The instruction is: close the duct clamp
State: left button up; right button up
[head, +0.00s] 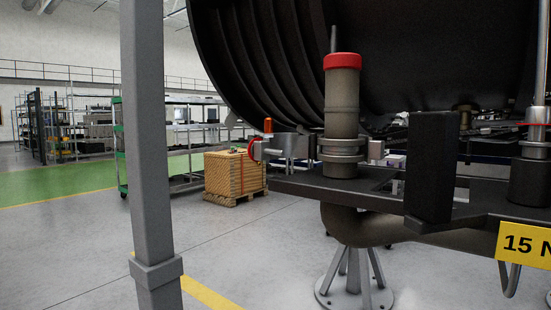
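An upright tan-grey duct (342,105) with a red cap (342,61) stands on a dark bracket right of the picture's middle. A grey metal clamp (341,147) sits around the duct's lower part, at the flanged joint. Metal clamp-like pieces (292,146) stick out to the left of the duct, with a red ring (254,148) at their left end. A small block (376,149) shows at the clamp's right side. I cannot tell from here how far the clamp is open. Neither of my grippers is in view.
A large dark ribbed engine casing (290,50) fills the area behind the duct. A grey post (150,150) stands at the left front. A dark upright block (433,165) and a yellow sign (526,244) are at right. A wooden crate (234,177) stands on the floor behind.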

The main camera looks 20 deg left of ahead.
aim_at(276, 146)
jog(key=k+j+z, duration=0.15)
jog(key=j, duration=0.25)
jog(key=k+j+z, duration=0.1)
jog(key=j, duration=0.35)
jog(key=k+j+z, duration=0.15)
jog(key=j, duration=0.2)
jog(key=k+j+z, duration=0.1)
jog(key=k+j, duration=0.15)
jog(key=j, duration=0.15)
jog(key=k+j+z, duration=0.15)
jog(key=j, duration=0.2)
jog(key=k, duration=0.05)
